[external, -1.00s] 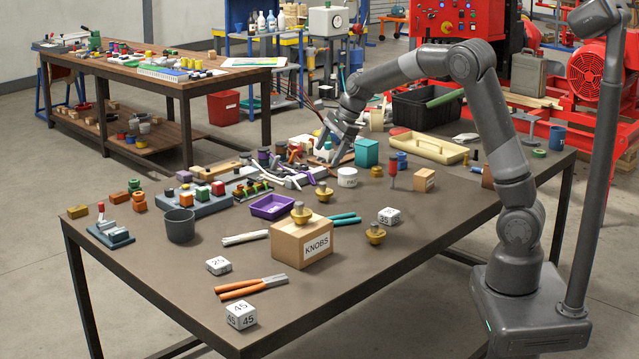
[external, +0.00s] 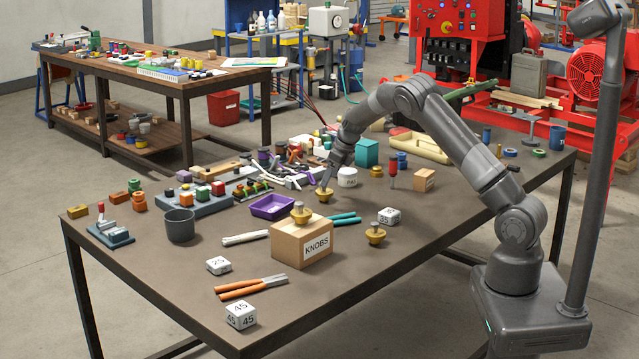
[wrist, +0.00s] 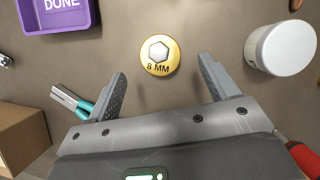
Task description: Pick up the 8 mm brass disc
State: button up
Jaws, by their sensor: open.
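The brass disc marked "8 MM" (wrist: 160,54) lies face up on the table in the wrist view, with a hexagon on its top. It sits just beyond and between my fingertips. In the external view the brass piece (external: 324,196) below my gripper appears to be the same disc, partly hidden by the fingers. My gripper (wrist: 162,74) is open and empty, pointing down close to the disc. It also shows in the external view (external: 328,178).
A purple tray marked "DONE" (wrist: 58,20) is at upper left and a white jar (wrist: 280,48) at right. Teal-handled pliers (wrist: 75,103) lie left of my fingers. Other brass knobs stand on the KNOBS box (external: 288,243) and on the table (external: 376,235).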

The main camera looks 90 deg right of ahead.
aim_at(323, 191)
jog(key=x, duration=0.6)
jog(key=shift+w, duration=0.25)
jog(key=shift+r, duration=0.1)
jog(key=c, duration=1.1)
